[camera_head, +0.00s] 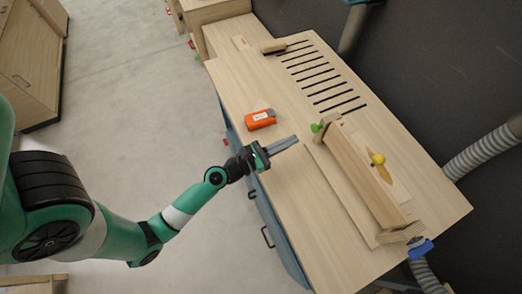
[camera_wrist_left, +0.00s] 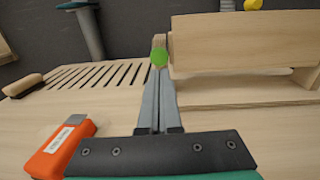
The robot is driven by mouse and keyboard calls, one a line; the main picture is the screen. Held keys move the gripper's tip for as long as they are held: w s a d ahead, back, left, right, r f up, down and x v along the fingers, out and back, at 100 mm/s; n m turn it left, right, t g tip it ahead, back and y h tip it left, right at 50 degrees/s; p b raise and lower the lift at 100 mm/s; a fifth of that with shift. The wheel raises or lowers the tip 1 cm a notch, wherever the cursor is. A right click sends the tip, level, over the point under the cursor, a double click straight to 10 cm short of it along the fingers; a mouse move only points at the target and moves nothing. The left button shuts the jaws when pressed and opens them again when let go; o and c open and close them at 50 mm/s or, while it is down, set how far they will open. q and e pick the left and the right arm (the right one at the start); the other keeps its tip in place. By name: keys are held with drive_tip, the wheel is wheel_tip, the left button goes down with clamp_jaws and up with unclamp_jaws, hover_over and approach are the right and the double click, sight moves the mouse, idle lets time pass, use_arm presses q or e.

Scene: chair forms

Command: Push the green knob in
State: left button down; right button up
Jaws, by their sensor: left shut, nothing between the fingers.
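In the head view a small gap shows between the fingertips and the knob. My right gripper is in neither view.
An orange box (camera_head: 261,119) lies on the bench left of the fixture. A yellow knob (camera_head: 378,158) and a blue part (camera_head: 420,248) are further along. The bench front right is bare.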

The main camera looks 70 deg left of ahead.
use_arm(q)
drive_tip(key=s+b, duration=0.1)
drive_tip(key=s, duration=0.7)
drive_tip(key=shift+s+d, duration=0.15)
drive_tip(key=shift+d, duration=0.25)
